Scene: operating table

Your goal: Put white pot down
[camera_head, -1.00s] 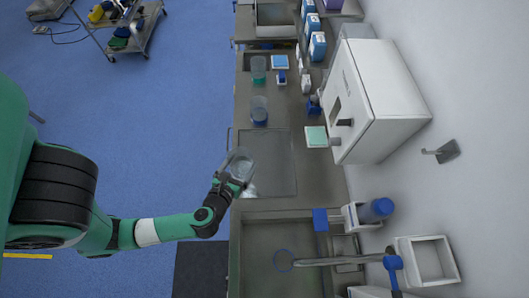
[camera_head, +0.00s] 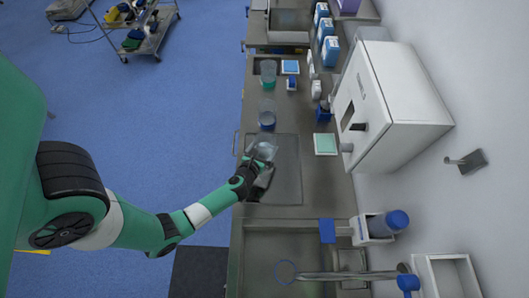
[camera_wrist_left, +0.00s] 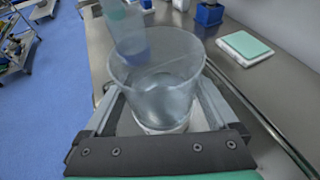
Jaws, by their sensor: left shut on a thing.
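My left gripper (camera_head: 259,163) is shut on a translucent whitish pot (camera_head: 264,150), which is the white pot. The pot is over the recessed grey panel (camera_head: 286,180) of the steel counter, near its far end. In the left wrist view the pot (camera_wrist_left: 157,75) is upright, mouth up, between the two fingers (camera_wrist_left: 158,118). Its lower part is partly hidden by the gripper. I cannot tell whether its base touches the counter. My right gripper is not in view.
A clear beaker with a blue base (camera_head: 267,113) stands just beyond the pot, and another beaker (camera_head: 268,73) is farther back. A white box machine (camera_head: 390,105) and a pale green pad (camera_head: 325,144) are on the right. A sink (camera_head: 270,262) is nearer.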

